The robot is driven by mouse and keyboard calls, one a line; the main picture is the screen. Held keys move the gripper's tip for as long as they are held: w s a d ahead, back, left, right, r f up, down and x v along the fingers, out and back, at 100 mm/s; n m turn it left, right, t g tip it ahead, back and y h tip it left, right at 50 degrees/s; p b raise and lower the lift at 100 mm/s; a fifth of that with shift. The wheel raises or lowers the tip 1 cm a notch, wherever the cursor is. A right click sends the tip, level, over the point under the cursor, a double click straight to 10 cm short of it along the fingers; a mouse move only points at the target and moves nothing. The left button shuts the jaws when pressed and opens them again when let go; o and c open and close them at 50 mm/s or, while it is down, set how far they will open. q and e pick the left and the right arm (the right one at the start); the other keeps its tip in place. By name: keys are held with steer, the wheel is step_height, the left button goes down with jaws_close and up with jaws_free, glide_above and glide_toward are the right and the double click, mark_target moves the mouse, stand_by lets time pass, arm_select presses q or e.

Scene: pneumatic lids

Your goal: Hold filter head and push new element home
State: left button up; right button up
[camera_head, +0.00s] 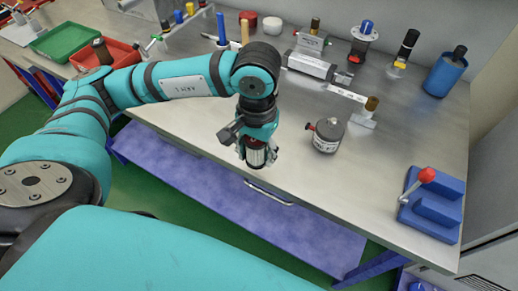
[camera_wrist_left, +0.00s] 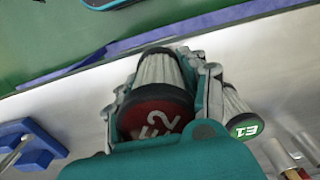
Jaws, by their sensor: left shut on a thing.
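My left gripper (camera_head: 257,157) is shut on a pale ribbed filter element (camera_head: 256,150) near the front edge of the bench. In the left wrist view the fingers (camera_wrist_left: 163,72) lie on both sides of this element (camera_wrist_left: 161,75). Its dark red end cap carries a pale mark that ends in 2, partly covered. A second pale element (camera_wrist_left: 238,108) with a green end marked E1 lies just right of the fingers. A grey round body with a red side port (camera_head: 327,136), perhaps the filter head, stands on the bench right of the gripper. My right gripper is not in view.
A blue fixture with a red-knobbed lever (camera_head: 430,203) stands at the bench's right front. A blue cylinder (camera_head: 446,73) and other pneumatic parts stand along the back. Red (camera_head: 104,56) and green (camera_head: 65,40) trays are at left. Bare bench lies between the grey body and the fixture.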

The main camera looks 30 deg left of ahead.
arm_select(q)
steer(key=shift+w+d+r, duration=0.15)
steer(key=shift+w+r, duration=0.2)
steer(key=shift+w+d+r, duration=0.5)
steer(key=shift+d+r, duration=0.05)
steer(key=w+d+r+p, duration=0.3)
steer(key=w+d+r, duration=0.7)
steer(key=w+r, duration=0.2)
steer(key=w, duration=0.2)
steer(key=shift+w+r, duration=0.25)
steer(key=shift+w, duration=0.1)
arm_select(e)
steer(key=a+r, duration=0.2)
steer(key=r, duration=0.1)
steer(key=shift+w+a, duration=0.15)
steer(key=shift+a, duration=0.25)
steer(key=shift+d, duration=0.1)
